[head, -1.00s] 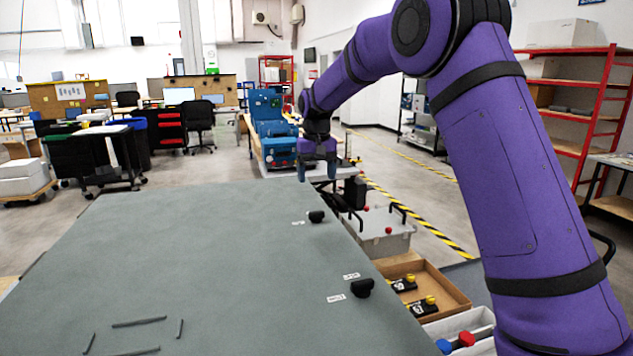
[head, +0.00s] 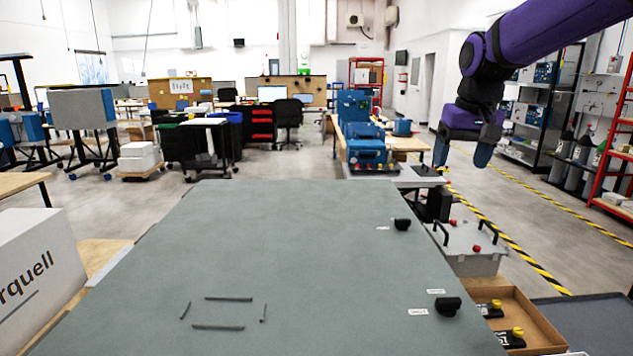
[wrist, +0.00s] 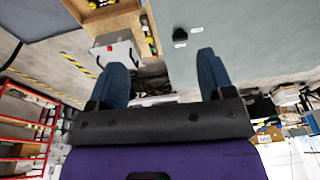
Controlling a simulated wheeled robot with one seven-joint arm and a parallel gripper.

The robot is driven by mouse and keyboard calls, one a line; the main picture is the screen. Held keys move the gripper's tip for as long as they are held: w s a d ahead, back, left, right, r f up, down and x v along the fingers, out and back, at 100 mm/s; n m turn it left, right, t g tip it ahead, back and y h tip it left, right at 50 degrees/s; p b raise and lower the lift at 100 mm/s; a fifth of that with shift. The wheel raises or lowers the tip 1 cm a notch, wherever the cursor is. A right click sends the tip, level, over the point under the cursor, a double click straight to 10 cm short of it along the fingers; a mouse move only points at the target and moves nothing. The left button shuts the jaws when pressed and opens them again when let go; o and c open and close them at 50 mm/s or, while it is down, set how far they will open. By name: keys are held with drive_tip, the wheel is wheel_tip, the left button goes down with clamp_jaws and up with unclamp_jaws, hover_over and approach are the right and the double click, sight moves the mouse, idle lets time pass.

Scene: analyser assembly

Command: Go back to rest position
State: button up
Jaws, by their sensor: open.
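My gripper (head: 466,150) hangs in the air at the upper right of the head view, beyond the right edge of the grey table and above the floor. Its two blue fingers also show in the wrist view (wrist: 165,82), spread wide apart with nothing between them. My purple arm reaches in from the top right of the head view. In the wrist view the grey table (wrist: 250,40) lies to the upper right, below the gripper.
The grey table (head: 280,270) carries two black knobs (head: 447,306) (head: 402,224) and several thin dark strips (head: 228,299). A grey case (head: 470,245) and a cardboard tray (head: 540,325) with yellow-topped parts stand at its right. A white box (head: 35,280) is at left.

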drive_tip(key=s+d+f+t, duration=0.1)
drive_tip(key=s, duration=1.3)
drive_tip(key=s+d+f+t, duration=0.1)
drive_tip(key=s+f+t, duration=0.1)
drive_tip(key=s, duration=1.1)
drive_tip(key=shift+s+d+f, duration=0.2)
drive_tip(key=shift+s+d, duration=0.15)
drive_tip(key=shift+d, duration=0.05)
